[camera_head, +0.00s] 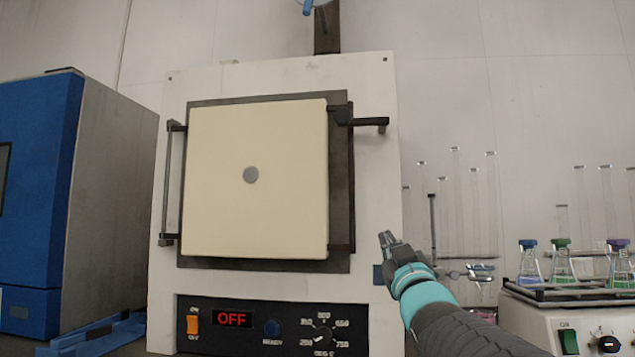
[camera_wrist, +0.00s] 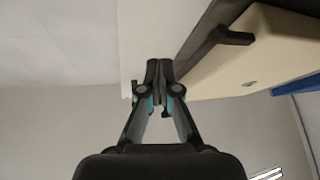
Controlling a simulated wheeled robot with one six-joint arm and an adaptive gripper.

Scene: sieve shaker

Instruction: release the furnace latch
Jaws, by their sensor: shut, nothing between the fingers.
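The furnace (camera_head: 285,75) is a white box with a cream square door (camera_head: 258,205), which looks shut. The black latch (camera_head: 362,121) is at the door's upper right corner, its handle pointing right. A black handle, apparently this latch, also shows in the wrist view (camera_wrist: 222,42), right of and apart from my fingertips. My gripper (camera_head: 386,239) is shut and empty, beside the furnace's right edge, well below the latch in the head view. In the wrist view my gripper's (camera_wrist: 159,66) fingertips meet. Contact with the furnace cannot be told.
The control panel (camera_head: 270,325) below the door reads OFF. A blue and grey cabinet (camera_head: 40,200) stands left. Glass tubes (camera_head: 475,210) and a shaker with flasks (camera_head: 575,310) stand right, behind or beside my arm. The space in front of the door looks clear.

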